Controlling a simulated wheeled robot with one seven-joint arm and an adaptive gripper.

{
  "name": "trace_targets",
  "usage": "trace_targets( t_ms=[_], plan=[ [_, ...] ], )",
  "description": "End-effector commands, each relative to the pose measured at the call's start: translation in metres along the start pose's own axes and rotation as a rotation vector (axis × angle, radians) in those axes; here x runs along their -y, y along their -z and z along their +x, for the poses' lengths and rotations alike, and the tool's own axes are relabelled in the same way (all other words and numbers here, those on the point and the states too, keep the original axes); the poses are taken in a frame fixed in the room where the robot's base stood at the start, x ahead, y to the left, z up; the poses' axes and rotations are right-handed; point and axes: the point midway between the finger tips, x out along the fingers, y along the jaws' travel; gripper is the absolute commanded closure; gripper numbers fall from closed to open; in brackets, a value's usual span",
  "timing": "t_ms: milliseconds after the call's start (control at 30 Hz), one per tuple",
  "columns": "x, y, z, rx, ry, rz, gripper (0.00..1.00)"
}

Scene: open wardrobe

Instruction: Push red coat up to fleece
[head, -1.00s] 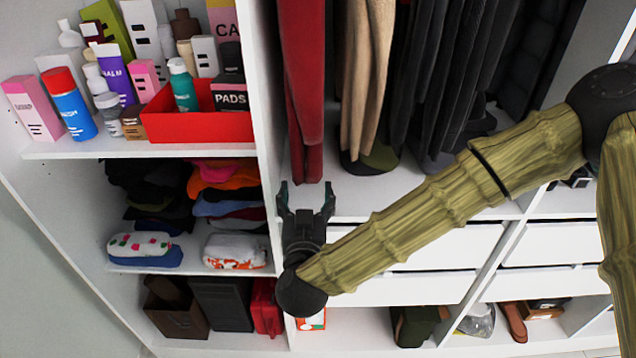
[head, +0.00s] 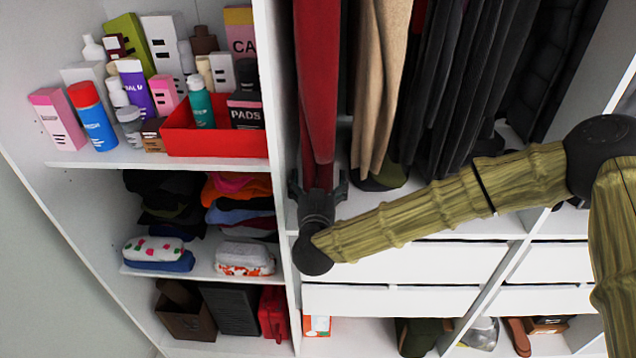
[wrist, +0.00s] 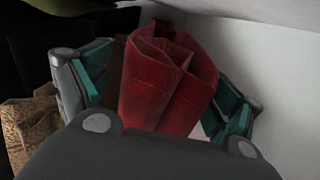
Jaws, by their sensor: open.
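The red coat (head: 318,90) hangs at the far left of the hanging section, beside the white divider. My gripper (head: 318,185) is at its lower end with the fingers open, one on either side of the hem. In the wrist view the folded red hem (wrist: 168,80) stands between the two teal-padded fingers (wrist: 160,95); I cannot tell whether they touch it. A tan garment (head: 378,80) hangs to the right of the red coat, with a gap between them. Which garment is the fleece is not certain; the tan one may be it.
Several dark garments (head: 455,80) hang further right. The white divider (head: 275,100) stands close to the left of my gripper. Dark and olive headwear (head: 385,178) lies on the floor below the tan garment. White drawers (head: 410,263) are underneath.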

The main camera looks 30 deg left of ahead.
Motion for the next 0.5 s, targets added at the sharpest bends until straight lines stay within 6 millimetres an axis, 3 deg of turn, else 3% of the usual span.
trace_targets(
  t_ms=[267, 500],
  plan=[
    [0.0000, 0.0000, 0.0012, 0.000, 0.000, 0.000, 0.08],
    [-0.0001, 0.0000, 0.0011, 0.000, 0.000, 0.000, 0.50]
  ],
)
